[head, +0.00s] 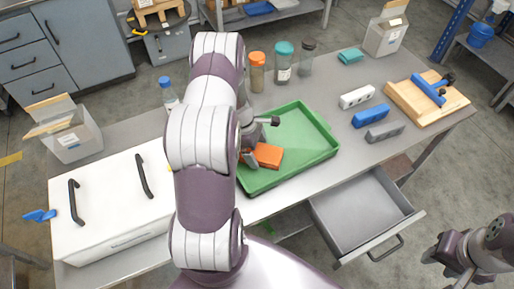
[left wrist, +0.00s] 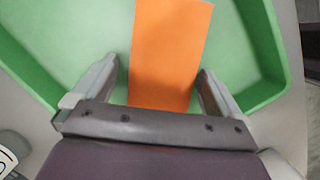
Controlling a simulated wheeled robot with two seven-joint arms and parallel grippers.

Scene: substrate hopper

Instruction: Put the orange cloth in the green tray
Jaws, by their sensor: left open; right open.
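The orange cloth (head: 268,156) looks like a folded rectangular block. It lies within the green tray (head: 312,150) near its left side in the head view. In the left wrist view the orange cloth (left wrist: 168,50) lies over the floor of the green tray (left wrist: 60,35), extending toward my gripper. My left gripper (left wrist: 158,80) is open, with one finger on each side of the cloth's near end. In the head view my left arm partly hides the gripper and the tray's left side. My right gripper (head: 436,262) is open and empty, far from the tray at the lower right.
A white box with two black handles (head: 112,205) stands left of the tray. A blue block (head: 370,115) and a wooden board (head: 425,98) lie to the right. An open drawer (head: 362,215) juts out in front.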

